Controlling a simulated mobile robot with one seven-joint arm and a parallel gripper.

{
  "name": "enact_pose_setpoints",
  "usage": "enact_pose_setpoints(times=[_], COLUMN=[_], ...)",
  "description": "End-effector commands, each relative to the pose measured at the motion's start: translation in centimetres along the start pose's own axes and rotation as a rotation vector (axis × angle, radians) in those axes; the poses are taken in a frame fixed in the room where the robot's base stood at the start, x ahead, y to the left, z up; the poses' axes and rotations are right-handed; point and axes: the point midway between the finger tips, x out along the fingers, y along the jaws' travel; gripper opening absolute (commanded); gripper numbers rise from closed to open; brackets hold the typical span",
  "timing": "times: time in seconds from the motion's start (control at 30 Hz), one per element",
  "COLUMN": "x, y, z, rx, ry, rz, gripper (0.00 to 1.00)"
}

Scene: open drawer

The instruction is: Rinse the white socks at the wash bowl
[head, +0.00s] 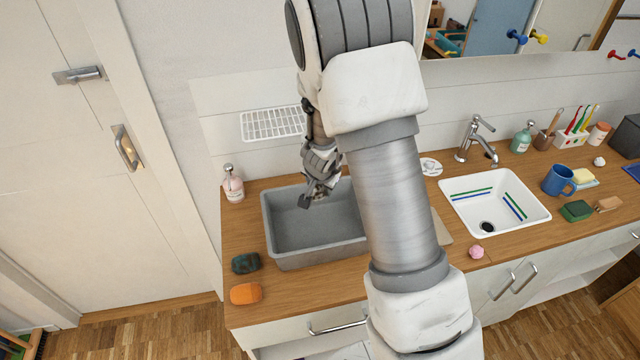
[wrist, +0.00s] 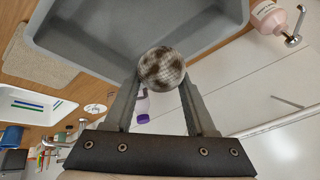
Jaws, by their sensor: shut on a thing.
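My gripper (head: 314,196) is shut on a round, balled-up bundle (wrist: 162,69), which I take to be the white socks. The bundle is whitish with a fine grid texture and brown blotches. In the wrist view it sits between both fingertips. In the head view my gripper is above the left part of a grey rectangular basin (head: 295,263), apparently the wash bowl, and the bundle is hard to make out there. The basin also shows in the wrist view (wrist: 100,62). Its inside looks empty where I can see it; my arm covers its right side.
A pink soap pump (head: 233,184) stands left of the basin. A dark green roll (head: 245,263) and an orange roll (head: 245,293) lie at the counter's left front. A white sink (head: 465,211), tap (head: 474,140), pink ball (head: 476,252) and blue mug (head: 558,181) are to the right.

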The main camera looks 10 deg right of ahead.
Motion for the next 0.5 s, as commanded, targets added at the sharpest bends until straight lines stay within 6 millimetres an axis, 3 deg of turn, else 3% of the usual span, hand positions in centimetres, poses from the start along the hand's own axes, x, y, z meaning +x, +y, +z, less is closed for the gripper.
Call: enact_pose_setpoints(times=[0.5], x=[5.1], y=[1.4], z=[2.3], rx=[-0.001], ry=[0.001], rz=[0.000], gripper=[0.02])
